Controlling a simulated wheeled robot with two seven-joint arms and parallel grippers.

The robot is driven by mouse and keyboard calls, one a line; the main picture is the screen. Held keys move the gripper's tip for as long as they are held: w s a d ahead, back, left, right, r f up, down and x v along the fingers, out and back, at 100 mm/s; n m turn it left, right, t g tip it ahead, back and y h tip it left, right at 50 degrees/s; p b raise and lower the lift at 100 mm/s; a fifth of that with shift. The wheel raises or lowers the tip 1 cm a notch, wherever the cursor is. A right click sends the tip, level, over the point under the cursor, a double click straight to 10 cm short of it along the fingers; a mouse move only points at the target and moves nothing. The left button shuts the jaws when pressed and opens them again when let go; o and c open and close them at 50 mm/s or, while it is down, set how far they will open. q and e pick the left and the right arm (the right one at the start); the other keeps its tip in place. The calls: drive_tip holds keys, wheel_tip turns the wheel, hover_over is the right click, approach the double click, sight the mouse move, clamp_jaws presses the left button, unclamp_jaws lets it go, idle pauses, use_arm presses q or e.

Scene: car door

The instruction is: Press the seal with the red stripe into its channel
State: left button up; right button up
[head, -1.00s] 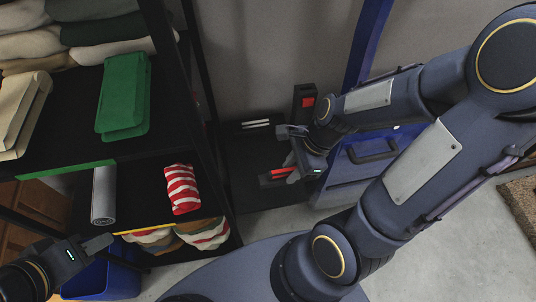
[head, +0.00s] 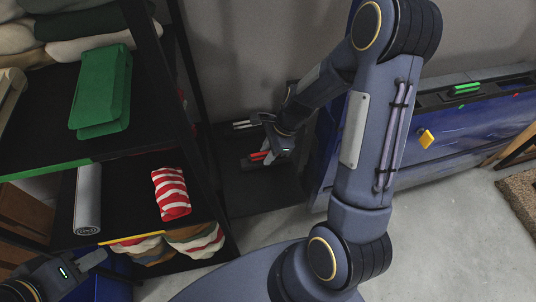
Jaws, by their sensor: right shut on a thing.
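The seal with the red stripe (head: 256,157) is a short dark piece with a bright red line, at the dark low tray (head: 262,192) in the middle of the head view. My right gripper (head: 272,153) is shut on it at its right end; the fingers partly hide it. Whether it touches the tray is unclear. The blue car door (head: 450,132) lies to the right, partly behind my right arm. A dark channel strip along its top holds a green piece (head: 466,88); a small red mark shows farther right. My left gripper (head: 91,260) is at lower left, its opening unclear.
A black shelf rack (head: 40,155) on the left holds folded cloths, a grey roll (head: 88,200) and a red-and-white striped bundle (head: 171,193).

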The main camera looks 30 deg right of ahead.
drive_tip(key=shift+f, duration=0.45)
drive_tip(key=shift+f, duration=0.2)
drive_tip(key=o, duration=1)
